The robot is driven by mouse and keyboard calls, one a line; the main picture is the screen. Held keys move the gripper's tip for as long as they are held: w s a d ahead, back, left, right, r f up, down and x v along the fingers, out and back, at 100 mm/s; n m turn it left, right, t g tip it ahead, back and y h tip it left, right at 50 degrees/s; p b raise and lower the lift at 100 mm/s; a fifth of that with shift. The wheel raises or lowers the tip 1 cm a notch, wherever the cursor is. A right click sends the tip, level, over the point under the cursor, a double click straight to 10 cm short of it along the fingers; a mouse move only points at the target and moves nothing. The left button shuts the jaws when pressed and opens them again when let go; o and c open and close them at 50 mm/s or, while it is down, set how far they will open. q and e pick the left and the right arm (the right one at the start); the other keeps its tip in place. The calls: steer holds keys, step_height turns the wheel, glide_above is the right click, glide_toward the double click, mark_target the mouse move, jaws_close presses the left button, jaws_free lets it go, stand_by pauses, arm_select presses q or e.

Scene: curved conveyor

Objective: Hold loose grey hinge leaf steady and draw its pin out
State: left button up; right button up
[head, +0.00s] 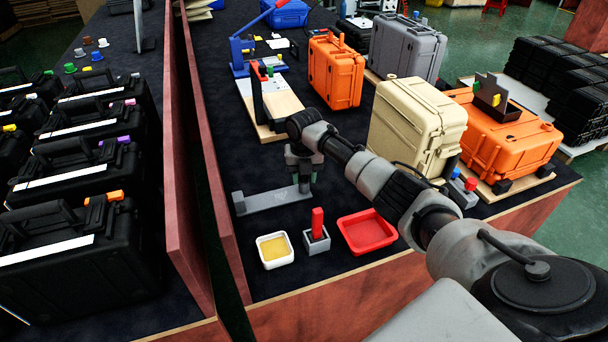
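A flat grey bar that looks like the hinge leaf (268,201) lies on the dark bench top in the head view, with a small upright block at its left end. My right gripper (305,184) points down over the bar's right end. Its fingers are small and partly hidden, so I cannot tell whether they are open, shut or touching the bar. I cannot make out the pin; the gripper covers that end. My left gripper is not in view.
In front stand a white dish with yellow contents (262,239), a grey block holding a red upright piece (317,220) and a red tray (388,216). Behind are a wooden board (284,101) and orange (335,62) and beige (385,122) cases. A reddish divider (182,200) runs along the left.

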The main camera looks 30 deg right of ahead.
steer(key=shift+c, duration=1.1)
steer(key=o, duration=0.8)
